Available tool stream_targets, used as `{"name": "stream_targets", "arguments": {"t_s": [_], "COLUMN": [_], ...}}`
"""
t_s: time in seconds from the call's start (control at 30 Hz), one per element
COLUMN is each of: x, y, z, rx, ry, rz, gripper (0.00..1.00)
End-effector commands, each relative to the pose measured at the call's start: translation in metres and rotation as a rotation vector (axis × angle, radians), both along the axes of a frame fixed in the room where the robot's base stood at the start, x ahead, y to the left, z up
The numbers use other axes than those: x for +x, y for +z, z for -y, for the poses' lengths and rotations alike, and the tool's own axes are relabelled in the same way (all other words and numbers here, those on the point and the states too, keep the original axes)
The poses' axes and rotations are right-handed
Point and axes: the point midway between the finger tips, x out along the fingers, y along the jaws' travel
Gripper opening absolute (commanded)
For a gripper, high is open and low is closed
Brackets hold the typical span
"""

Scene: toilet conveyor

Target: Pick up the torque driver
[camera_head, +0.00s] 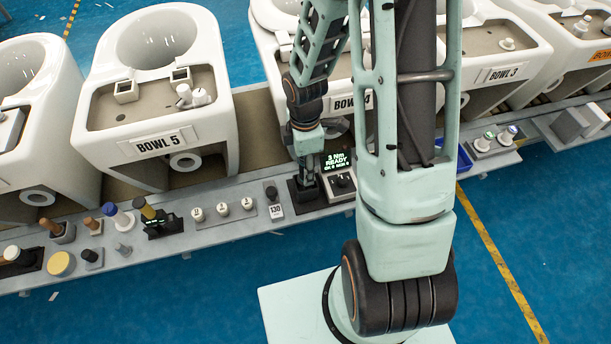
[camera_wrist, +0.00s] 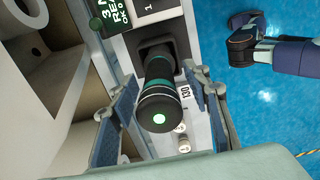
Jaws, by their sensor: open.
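The torque driver (camera_wrist: 160,98) shows in the wrist view as a dark cylinder with teal bands and a pale green dot on its end. It stands in a black square holder (camera_wrist: 155,52) beside a small green-lettered display (camera_wrist: 115,14). My gripper (camera_wrist: 164,88) is open, with one blue-padded finger on each side of the driver's handle. Whether either finger touches it I cannot tell. In the head view my gripper (camera_head: 308,168) is over the black holder (camera_head: 304,194), and my arm and gripper largely hide the driver there. The display (camera_head: 337,160) reads 3 Nm READY.
A grey ledge (camera_head: 235,228) runs along the line, with several white-topped knobs (camera_head: 222,209) and a 130 tag (camera_head: 276,211) left of the holder. Knobs and tools stand farther left. White toilet bowls, including BOWL 5 (camera_head: 209,122), stand behind. Blue floor is clear in front.

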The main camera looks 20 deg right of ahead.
Motion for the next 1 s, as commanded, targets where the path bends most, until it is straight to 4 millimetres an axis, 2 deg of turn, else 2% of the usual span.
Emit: {"name": "stream_targets", "arguments": {"t_s": [0.27, 0.7, 1.0], "x": [0.0003, 0.0003, 0.0015], "y": [-0.0049, -0.0046, 0.0008], "z": [0.0001, 0.0001, 0.0002], "rx": [0.000, 0.000, 0.000], "ry": [0.000, 0.000, -0.001], "rz": [0.001, 0.001, 0.004], "gripper": [0.44, 0.00, 0.00]}}
